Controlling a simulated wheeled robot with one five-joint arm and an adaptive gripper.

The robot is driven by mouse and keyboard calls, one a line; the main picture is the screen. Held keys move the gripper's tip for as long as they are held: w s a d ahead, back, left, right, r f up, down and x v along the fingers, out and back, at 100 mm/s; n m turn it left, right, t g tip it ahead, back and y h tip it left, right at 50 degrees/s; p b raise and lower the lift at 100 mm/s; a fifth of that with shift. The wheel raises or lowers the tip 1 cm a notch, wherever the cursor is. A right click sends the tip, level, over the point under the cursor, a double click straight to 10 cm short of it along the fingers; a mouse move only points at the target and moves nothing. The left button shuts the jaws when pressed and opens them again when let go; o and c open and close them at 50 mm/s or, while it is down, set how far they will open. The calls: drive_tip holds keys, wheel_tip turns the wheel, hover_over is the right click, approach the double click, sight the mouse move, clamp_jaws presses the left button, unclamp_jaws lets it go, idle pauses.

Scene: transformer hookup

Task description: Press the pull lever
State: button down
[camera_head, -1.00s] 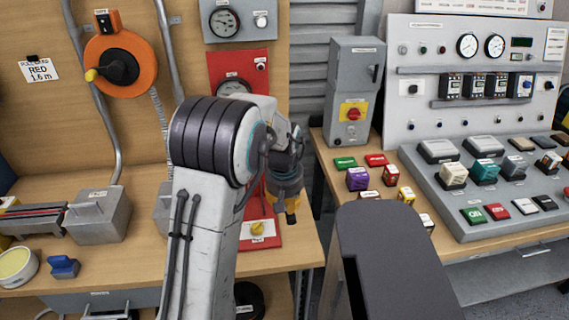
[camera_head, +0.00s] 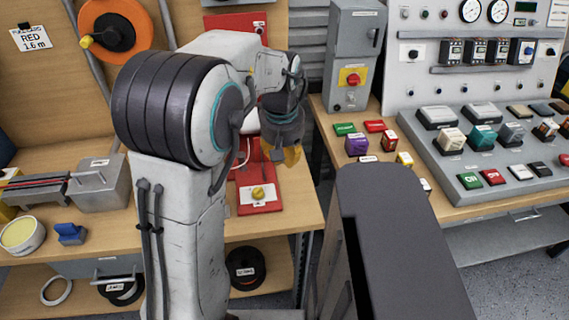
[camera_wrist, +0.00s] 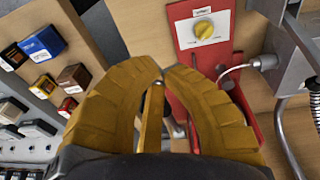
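No part can be read as the pull lever, so I cannot tell which it is. A red panel (camera_head: 244,198) on the bench carries a yellow knob (camera_head: 258,192) on a white plate. The knob also shows at the top of the wrist view (camera_wrist: 203,28). My gripper (camera_head: 287,155) points down above the bench's right part, right of and above this knob. In the wrist view its two yellow fingers (camera_wrist: 165,72) curve together and their tips nearly meet. A narrow yellow strip (camera_wrist: 151,115) shows between them; I cannot tell what it is. The fingers hide part of the red panel.
An orange disc (camera_head: 121,38) with a yellow-knobbed crank is on the back board. A grey box (camera_head: 104,184) stands on the left bench. To the right, a grey switch cabinet (camera_head: 351,85), several coloured blocks and a sloped button console (camera_head: 487,195) crowd the second bench.

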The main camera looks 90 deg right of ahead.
drive_tip(key=shift+a+r+b, duration=0.4)
drive_tip(key=shift+a+r, duration=0.65)
drive_tip(key=shift+r, duration=0.3)
idle(0.4)
